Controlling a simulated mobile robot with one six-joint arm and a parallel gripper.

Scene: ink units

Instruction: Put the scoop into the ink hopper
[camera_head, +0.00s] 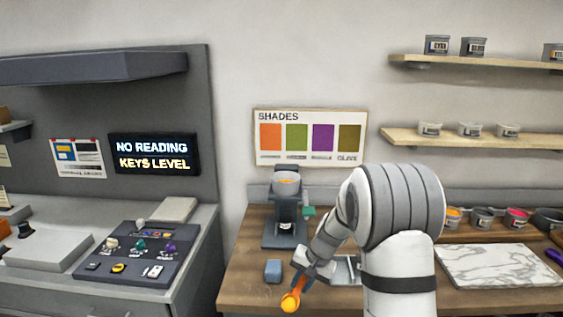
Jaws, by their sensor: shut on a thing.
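My gripper (304,276) is shut on an orange scoop (291,300) at the front edge of the wooden bench, left of my arm. The scoop's rounded orange end points down and toward the camera; part of it is hidden by the fingers. The machine stands upright at the back left of the bench. The gripper and scoop are in front of the machine and below the hopper, apart from both.
A small blue-grey block (273,271) lies on the bench (242,291) just left of my gripper. A metal tray (346,270) is partly hidden behind my arm. A marble slab (497,266) and several ink pots (482,218) are at the right.

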